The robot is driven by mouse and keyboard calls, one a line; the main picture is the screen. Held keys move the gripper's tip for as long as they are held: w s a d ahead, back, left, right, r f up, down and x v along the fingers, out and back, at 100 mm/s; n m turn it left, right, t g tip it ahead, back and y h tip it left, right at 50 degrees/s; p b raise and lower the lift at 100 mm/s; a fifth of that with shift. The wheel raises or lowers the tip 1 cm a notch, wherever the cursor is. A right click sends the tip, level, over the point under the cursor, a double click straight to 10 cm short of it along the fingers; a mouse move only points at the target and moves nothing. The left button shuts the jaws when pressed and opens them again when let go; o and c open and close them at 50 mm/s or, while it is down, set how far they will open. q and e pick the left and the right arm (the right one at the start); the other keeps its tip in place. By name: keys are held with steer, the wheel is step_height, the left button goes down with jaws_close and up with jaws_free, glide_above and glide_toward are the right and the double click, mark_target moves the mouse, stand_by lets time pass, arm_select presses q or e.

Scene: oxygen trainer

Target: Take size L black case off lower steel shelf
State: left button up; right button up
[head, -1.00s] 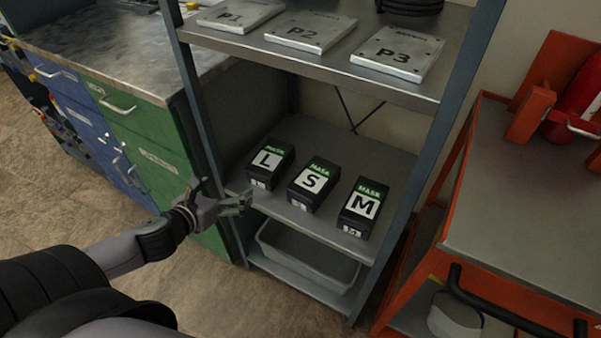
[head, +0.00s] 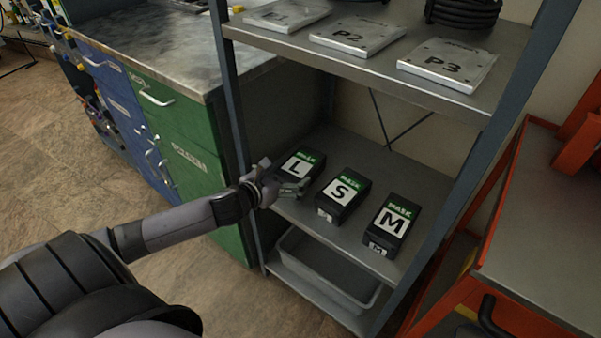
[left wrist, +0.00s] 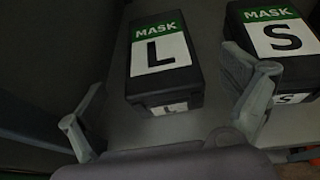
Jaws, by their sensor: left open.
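The size L black case (head: 302,160) lies on the lower steel shelf (head: 336,237), leftmost in a row of cases. It has a green MASK band and a white L label; it also shows in the left wrist view (left wrist: 163,65). My left gripper (head: 289,190) is at the front edge of the shelf, just in front of the L case. In the left wrist view its fingers (left wrist: 165,130) are spread wide, with the near end of the L case ahead between them. Nothing is held. My right gripper is not in view.
The S case (head: 342,193) stands just right of the L case, and my right-hand finger in the wrist view is close to it. The M case (head: 391,224) is further right. A grey bin (head: 327,268) sits below. A blue shelf post (head: 228,100) stands left.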

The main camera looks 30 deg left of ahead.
mark_target(294, 170)
arm_select(q)
steer(key=b+x, duration=0.1)
steer(key=x, duration=0.4)
steer(key=shift+w+f, duration=0.15)
steer(key=shift+w, duration=0.25)
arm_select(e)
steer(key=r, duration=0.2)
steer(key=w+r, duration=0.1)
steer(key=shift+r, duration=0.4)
arm_select(q)
steer(key=shift+c, duration=0.2)
steer(key=c, duration=1.6)
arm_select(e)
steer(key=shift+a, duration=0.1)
